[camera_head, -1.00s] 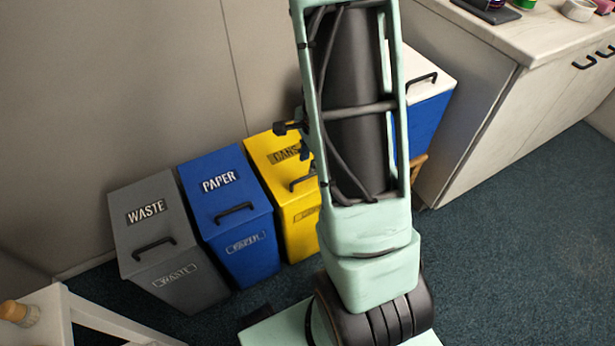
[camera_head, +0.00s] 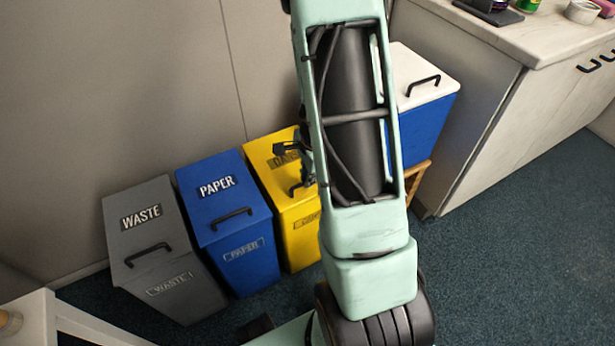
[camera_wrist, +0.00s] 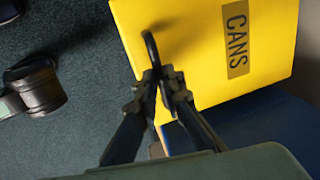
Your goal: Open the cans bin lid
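The yellow cans bin (camera_head: 303,245) stands right of the blue paper bin, its lid (camera_head: 262,152) down. The lid fills the top of the wrist view (camera_wrist: 200,50), with the CANS label at its right. The black lid handle (camera_wrist: 151,45) curves down to my fingertips. My gripper (camera_wrist: 160,75) has its fingers drawn close together with the lower end of the handle between them. The exact contact is small and dark. In the head view my gripper (camera_head: 299,168) is over the lid by the handle, and my arm covers the bin's right side.
The blue paper bin (camera_head: 240,262) and grey waste bin (camera_head: 172,285) stand to the left. A blue box with a white lid (camera_head: 422,90) is behind my arm at right, beside a counter (camera_head: 480,120). A white table edge (camera_head: 60,315) is at lower left. Floor at right is clear.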

